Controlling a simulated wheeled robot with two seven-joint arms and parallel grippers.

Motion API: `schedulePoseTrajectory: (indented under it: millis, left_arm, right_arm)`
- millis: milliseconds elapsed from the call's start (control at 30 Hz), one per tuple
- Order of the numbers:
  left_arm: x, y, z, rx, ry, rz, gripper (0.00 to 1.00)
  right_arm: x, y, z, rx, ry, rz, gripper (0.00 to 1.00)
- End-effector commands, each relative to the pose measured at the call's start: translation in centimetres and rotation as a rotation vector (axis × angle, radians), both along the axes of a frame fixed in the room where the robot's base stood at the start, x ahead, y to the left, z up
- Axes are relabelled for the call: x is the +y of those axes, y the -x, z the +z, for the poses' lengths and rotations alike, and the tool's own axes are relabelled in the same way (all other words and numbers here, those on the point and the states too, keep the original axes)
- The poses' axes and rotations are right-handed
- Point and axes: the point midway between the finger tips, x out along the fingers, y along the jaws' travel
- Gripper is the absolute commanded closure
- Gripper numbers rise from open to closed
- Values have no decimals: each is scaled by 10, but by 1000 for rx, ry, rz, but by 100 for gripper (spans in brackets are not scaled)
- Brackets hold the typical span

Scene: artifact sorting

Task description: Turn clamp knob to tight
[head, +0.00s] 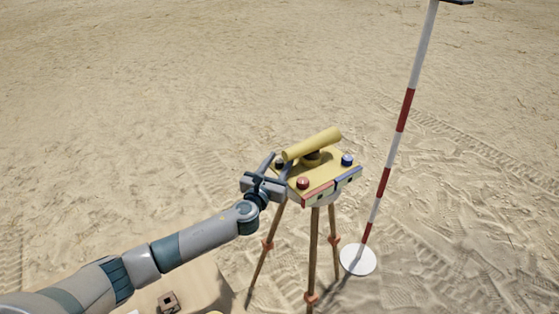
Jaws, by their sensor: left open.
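A yellow surveying instrument (323,178) with a sighting tube (313,145) on top stands on a tripod (314,250) in the middle of the head view. A red knob (303,182) sits at its front left, a blue knob (347,160) at its right, and a dark knob (280,164) at its left rear corner. Which one is the clamp knob I cannot tell. My left gripper (277,173) is open at the instrument's left side, with its fingers close to the dark knob. Whether they touch it I cannot tell. My right gripper is not in view.
A red and white striped pole (402,115) stands on a round white base (358,260) to the right of the tripod. A tan surface (205,290) with a small brown block (168,302) is at the bottom left. Open sand surrounds the tripod.

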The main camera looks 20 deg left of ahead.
Motion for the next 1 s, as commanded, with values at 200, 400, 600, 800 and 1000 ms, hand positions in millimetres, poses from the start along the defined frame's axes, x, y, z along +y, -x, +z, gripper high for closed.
schedulePoseTrajectory:
  millis: [200, 400, 600, 800, 1000]
  left_arm:
    - [0, -1, 0, 0, 0, -1, 60]
    - [0, -1, 0, 0, 0, 0, 84]
    - [0, -1, 0, 0, 0, 0, 100]
    - [1, -1, -1, 0, -1, -18, 100]
    - [1, -2, -2, -2, -3, -82, 100]
  right_arm:
    - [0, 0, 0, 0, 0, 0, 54]
    - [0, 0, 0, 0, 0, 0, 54]
    - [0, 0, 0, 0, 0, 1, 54]
    - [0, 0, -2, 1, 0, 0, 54]
    - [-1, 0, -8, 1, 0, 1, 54]
